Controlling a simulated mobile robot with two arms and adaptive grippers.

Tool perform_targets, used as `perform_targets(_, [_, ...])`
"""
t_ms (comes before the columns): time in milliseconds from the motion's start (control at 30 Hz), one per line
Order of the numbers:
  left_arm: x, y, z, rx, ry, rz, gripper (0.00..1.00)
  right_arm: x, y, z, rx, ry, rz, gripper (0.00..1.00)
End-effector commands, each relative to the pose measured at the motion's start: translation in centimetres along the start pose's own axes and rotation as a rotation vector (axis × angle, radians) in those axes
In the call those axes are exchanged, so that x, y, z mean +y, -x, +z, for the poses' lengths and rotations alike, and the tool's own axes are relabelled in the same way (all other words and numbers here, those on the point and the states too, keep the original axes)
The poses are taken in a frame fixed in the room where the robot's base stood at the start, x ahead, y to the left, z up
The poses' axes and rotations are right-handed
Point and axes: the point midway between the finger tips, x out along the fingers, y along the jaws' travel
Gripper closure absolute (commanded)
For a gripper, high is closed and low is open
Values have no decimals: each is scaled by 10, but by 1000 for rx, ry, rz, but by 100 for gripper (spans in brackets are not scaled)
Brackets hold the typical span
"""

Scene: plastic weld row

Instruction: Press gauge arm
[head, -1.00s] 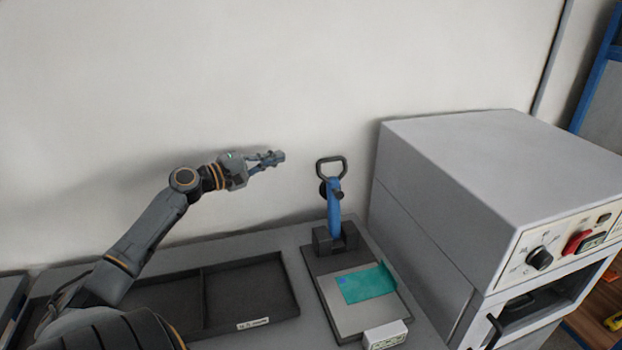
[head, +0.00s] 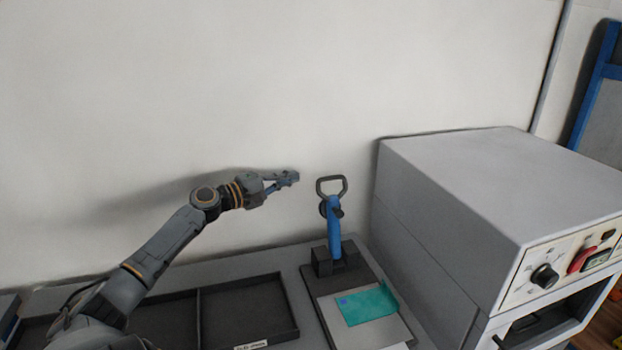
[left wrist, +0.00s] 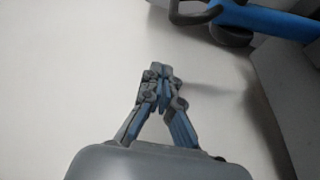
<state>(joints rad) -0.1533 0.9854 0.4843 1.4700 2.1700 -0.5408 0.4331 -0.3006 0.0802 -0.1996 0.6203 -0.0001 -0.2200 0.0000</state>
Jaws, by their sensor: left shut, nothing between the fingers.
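The gauge arm (head: 334,222) is blue with a dark loop handle (head: 331,186) at its top. It stands upright on a dark block at the back of the gauge's base plate (head: 327,310). A teal sheet (head: 367,305) lies flat on the plate. My left gripper (head: 294,177) is shut and empty, to the left of the loop handle at about its height and apart from it. In the left wrist view the closed fingertips (left wrist: 159,72) show against the wall, with the blue arm (left wrist: 262,20) at upper right. My right gripper is not in view.
A large grey machine (head: 490,170) with a knob and red switch stands to the right of the gauge. A dark divided tray (head: 280,296) lies on the table to the left. The pale wall (head: 250,80) is close behind.

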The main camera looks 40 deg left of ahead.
Motion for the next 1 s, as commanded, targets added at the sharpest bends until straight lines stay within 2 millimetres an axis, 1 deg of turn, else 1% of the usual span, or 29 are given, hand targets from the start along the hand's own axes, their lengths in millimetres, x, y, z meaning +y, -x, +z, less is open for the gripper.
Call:
perform_targets(33, [3,-8,0,0,-2,1,100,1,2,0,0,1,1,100])
perform_targets(200, [3,-31,0,1,-1,2,100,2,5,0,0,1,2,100])
perform_targets(500, [2,-58,-1,2,0,2,100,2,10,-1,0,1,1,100])
perform_targets(800, [2,-47,26,-1,0,-2,100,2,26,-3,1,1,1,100])
perform_targets(1000, [1,-44,37,0,-1,-1,100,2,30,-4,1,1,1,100])
